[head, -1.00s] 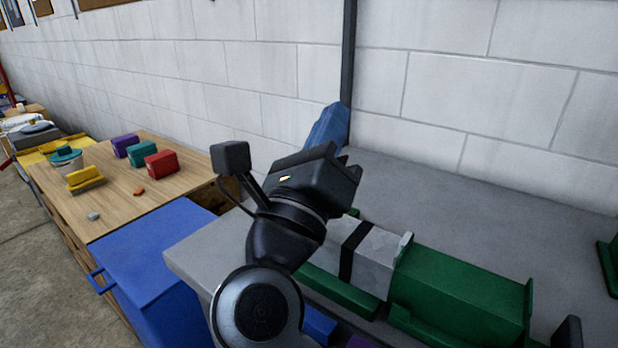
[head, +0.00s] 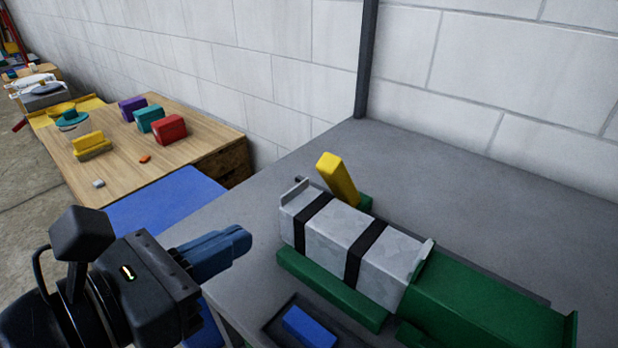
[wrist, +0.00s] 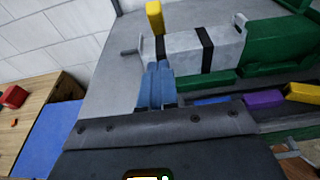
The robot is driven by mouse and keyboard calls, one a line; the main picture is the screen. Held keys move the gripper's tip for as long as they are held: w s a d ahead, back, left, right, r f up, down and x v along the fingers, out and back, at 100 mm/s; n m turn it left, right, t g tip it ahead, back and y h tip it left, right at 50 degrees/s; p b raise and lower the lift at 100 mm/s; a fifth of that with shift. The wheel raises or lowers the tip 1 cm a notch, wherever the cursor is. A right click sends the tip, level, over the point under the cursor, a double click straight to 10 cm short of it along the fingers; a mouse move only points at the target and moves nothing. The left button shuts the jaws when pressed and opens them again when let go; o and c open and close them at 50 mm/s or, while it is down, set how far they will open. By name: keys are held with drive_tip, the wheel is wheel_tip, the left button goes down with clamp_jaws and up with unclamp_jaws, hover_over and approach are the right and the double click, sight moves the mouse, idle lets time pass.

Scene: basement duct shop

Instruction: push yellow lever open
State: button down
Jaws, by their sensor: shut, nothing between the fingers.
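The yellow lever (head: 338,178) stands tilted up behind the left end of a light grey duct piece (head: 337,236) with two black bands. It also shows at the top of the wrist view (wrist: 154,17), by the duct's left end. My gripper (head: 243,240) is shut and empty, its blue fingers together. It is left of the duct and lever in the head view, apart from both. In the wrist view the fingers (wrist: 158,72) point toward the duct's near left corner. The lever's lower end is partly hidden behind the duct.
Green blocks and a green housing (head: 490,305) flank the duct on the grey bench (head: 450,165). A blue block (head: 309,326) lies in a dark tray in front. A wooden table (head: 190,165) with coloured blocks stands left. The bench behind the lever is clear.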

drive_tip(key=p, duration=0.3)
approach(326, 175)
drive_tip(key=x, duration=0.2)
drive_tip(key=f+x, duration=0.1)
drive_tip(key=x, duration=0.1)
drive_tip(key=shift+w+d, duration=0.15)
drive_tip(key=shift+d, duration=0.05)
drive_tip(key=shift+w+d+r, duration=0.25)
drive_tip(key=shift+w+d, duration=0.1)
drive_tip(key=shift+w, duration=0.2)
